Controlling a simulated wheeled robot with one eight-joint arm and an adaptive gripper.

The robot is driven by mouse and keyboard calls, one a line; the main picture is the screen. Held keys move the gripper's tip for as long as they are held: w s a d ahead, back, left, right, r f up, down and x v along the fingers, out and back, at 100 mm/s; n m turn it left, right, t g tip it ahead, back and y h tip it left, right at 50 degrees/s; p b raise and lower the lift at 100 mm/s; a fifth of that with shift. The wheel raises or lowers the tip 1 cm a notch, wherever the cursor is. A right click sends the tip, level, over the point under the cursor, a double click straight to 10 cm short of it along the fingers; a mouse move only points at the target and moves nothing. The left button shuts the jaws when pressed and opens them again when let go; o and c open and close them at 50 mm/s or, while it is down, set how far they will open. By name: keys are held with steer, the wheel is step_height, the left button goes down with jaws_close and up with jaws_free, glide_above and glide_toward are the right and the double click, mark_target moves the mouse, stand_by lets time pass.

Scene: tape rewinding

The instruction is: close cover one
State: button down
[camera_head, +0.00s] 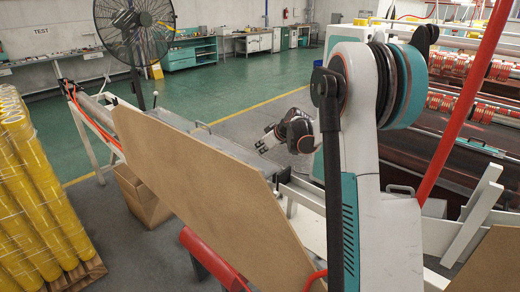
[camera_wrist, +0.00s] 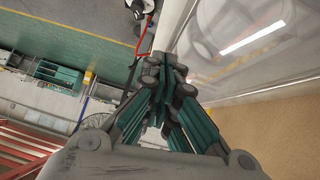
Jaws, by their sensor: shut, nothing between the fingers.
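My gripper (camera_head: 266,145) is small in the head view, past the large brown panel and above the grey machine. In the wrist view my gripper (camera_wrist: 164,62) has dark fingertips drawn together, with nothing between them. A glossy, see-through cover (camera_wrist: 245,65) fills the upper right of the wrist view, beside the fingertips, with a bright light strip reflected in it. I cannot tell whether the fingers touch it. Which cover is cover one, and how far open it stands, I cannot tell. In the head view my arm and the brown panel hide part of the machine.
The brown panel (camera_head: 205,185) slants across the foreground. Yellow rolls (camera_head: 35,180) stand at left, with a fan (camera_head: 135,30) behind. A red post (camera_head: 465,100) and white rails (camera_head: 480,215) are at right. Green floor (camera_head: 90,135) is open at the back left.

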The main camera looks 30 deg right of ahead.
steer(key=v, duration=1.1)
steer(key=shift+s+r, duration=0.15)
steer(key=shift+s, duration=0.05)
